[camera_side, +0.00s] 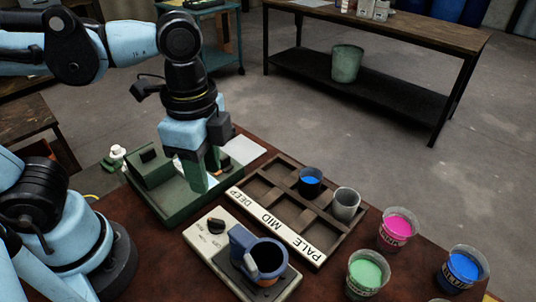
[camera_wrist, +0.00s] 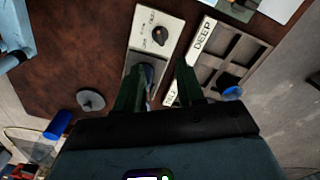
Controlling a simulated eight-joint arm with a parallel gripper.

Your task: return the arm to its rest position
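My gripper (camera_side: 204,178) has green fingers and points down over the green tray-like station at the left of the table in the side view. In the wrist view my gripper (camera_wrist: 160,66) has its fingers apart, with nothing visible held between them. The stirrer plate (camera_side: 205,246) with a dial stands in front of it, and a blue-handled vessel (camera_side: 238,244) sits on the plate. The plate also shows ahead of the fingers in the wrist view (camera_wrist: 148,28); the vessel there is partly hidden by the fingers.
A rack (camera_side: 279,230) marked DEEP, MID and PALE holds a blue-filled cup (camera_side: 310,182) and a grey cup (camera_side: 345,204). Pink (camera_side: 398,228), green (camera_side: 367,273) and blue (camera_side: 462,268) paint cups stand at the right. The green station (camera_side: 172,205) lies beneath my gripper.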

